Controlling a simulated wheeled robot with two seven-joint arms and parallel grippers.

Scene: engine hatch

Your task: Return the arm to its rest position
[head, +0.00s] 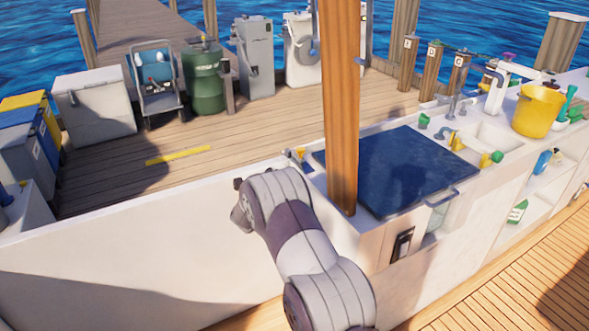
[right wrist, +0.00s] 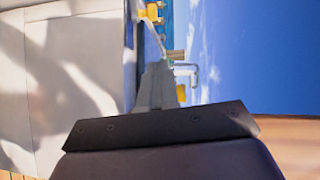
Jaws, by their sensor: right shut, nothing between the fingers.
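My arm (head: 305,250) rises from the bottom middle of the head view and bends at a rounded grey joint in front of the white side wall. Its fingers cannot be made out there. In the right wrist view my right gripper (right wrist: 157,85) shows as grey fingers close together beyond a dark plate. It is shut and empty, and touches nothing that I can see. My left gripper is not in view.
An orange-brown post (head: 342,110) stands just beyond the arm, beside the hatch. A yellow bucket (head: 538,110) and taps stand on the counter at right. A pale wall (right wrist: 60,80) fills the left of the right wrist view. Wooden deck (head: 530,265) is clear at lower right.

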